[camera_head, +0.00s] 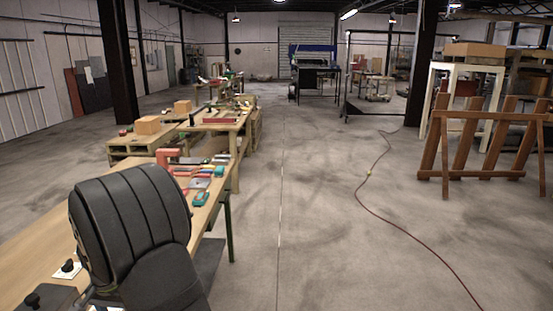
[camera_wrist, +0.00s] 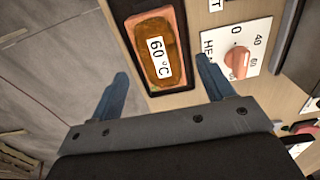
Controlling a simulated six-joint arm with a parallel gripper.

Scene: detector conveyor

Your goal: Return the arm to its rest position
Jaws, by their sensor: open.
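My gripper (camera_wrist: 162,68) shows in the wrist view with its two blue-grey fingers spread wide and nothing between them. Beyond the fingertips is a brown block (camera_wrist: 160,48) labelled "60 °C" in a dark-rimmed holder (camera_wrist: 125,10). To its right is a white dial plate (camera_wrist: 255,35) with numbers and a salmon-coloured knob (camera_wrist: 238,60). The fingers appear clear of the block and the knob, though the exact distance cannot be told. My gripper cannot be made out in the head view.
A long wooden workbench (camera_head: 35,262) runs along the left, with tools and coloured items farther along it. Wooden boxes (camera_head: 147,125) stand behind. A red hose (camera_head: 400,228) crosses the open floor, and wooden frames (camera_head: 480,173) stand at right.

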